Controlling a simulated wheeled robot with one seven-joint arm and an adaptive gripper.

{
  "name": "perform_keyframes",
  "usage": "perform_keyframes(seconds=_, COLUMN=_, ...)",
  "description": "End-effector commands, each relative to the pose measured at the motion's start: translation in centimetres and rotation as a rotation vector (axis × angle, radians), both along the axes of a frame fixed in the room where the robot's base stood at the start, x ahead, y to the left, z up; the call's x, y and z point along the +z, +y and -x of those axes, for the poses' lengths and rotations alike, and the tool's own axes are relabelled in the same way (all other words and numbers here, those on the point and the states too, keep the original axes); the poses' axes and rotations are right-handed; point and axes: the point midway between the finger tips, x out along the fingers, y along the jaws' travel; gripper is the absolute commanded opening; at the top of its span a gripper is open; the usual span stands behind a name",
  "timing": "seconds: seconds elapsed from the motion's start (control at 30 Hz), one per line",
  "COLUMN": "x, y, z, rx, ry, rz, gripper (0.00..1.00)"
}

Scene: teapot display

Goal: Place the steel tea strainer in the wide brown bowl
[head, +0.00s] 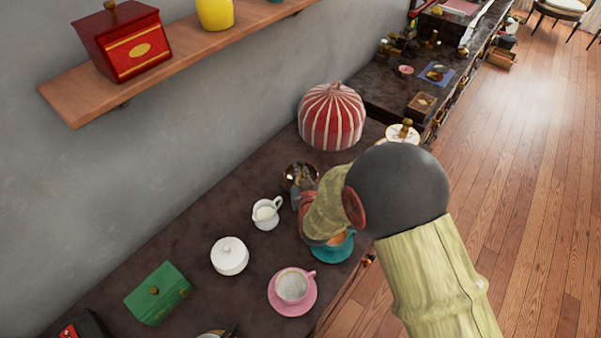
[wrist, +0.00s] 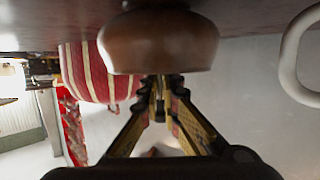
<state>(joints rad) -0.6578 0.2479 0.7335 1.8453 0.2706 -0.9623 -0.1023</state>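A glossy brown bowl (head: 300,176) stands on the dark counter, partly hidden by my gripper in the head view. It fills the top middle of the wrist view (wrist: 158,42), which appears upside down. My gripper (wrist: 162,88) has its fingertips close together at the bowl's rim. I cannot tell whether anything is between them or whether they touch the bowl. Inside the bowl is largely hidden. I cannot clearly identify the steel tea strainer; a shiny piece with a dark handle (head: 230,331) is cut off at the bottom edge of the head view.
A red-striped tea cosy (head: 332,118) stands behind the bowl. A white milk jug (head: 266,214) is near its front left. A teal cup and saucer (head: 332,250) sit under my arm.

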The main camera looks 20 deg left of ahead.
Motion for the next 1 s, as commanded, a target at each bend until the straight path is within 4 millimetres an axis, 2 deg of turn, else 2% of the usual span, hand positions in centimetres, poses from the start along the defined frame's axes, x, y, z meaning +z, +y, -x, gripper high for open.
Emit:
perform_keyframes(seconds=0.33, x=-0.2, y=0.05, z=-0.02, rx=0.001, ry=-0.001, rz=-0.002, gripper=0.0)
perform_keyframes(seconds=0.4, x=-0.08, y=0.04, z=-0.01, rx=0.001, ry=-0.001, rz=-0.001, gripper=0.08)
perform_keyframes(seconds=0.67, x=-0.07, y=0.03, z=-0.01, rx=0.001, ry=-0.001, rz=-0.001, gripper=0.23)
perform_keyframes(seconds=1.0, x=0.11, y=0.04, z=-0.01, rx=0.0, ry=-0.001, rz=-0.001, gripper=0.23)
